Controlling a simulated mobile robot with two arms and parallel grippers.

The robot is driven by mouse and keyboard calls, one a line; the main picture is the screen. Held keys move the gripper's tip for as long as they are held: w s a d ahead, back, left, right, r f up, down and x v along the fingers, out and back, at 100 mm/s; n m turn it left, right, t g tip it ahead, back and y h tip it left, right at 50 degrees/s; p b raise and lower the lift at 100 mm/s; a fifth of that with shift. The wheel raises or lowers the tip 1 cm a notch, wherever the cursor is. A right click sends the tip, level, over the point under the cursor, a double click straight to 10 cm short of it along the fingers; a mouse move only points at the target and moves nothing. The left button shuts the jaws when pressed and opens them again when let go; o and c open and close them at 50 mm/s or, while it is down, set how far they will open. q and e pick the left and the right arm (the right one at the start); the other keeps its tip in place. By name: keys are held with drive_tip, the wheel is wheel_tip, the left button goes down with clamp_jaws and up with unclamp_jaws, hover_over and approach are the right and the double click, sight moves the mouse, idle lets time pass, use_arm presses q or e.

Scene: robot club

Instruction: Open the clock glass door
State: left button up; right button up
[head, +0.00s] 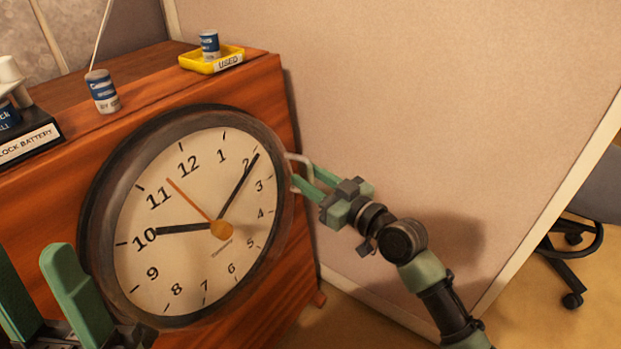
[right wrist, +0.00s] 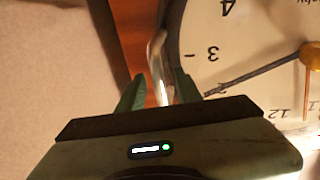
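A large round clock (head: 190,235) with a dark rim is on the front of a wooden cabinet. Its clear glass door lies over the dial and looks shut or nearly so; I cannot tell exactly. A pale curved handle (head: 298,157) stands out at the door's right edge; it also shows in the right wrist view (right wrist: 156,60). My right gripper (head: 306,178) is at the handle, its fingers apart with the handle between them. In the right wrist view a gap shows beside the handle. My left gripper (head: 38,275) is open and empty at the lower left.
On the wooden cabinet (head: 150,66) stand a can-like battery (head: 102,91), a yellow tray (head: 228,58) marked USED with another battery (head: 209,44), and a black holder (head: 30,138). A beige partition (head: 420,100) rises close to the right. An office chair (head: 575,245) is at the far right.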

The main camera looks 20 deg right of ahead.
drive_tip(key=shift+c, duration=0.3)
clamp_jaws()
drive_tip(key=shift+a+f, duration=0.1)
drive_tip(key=shift+f, duration=0.05)
idle(0.9)
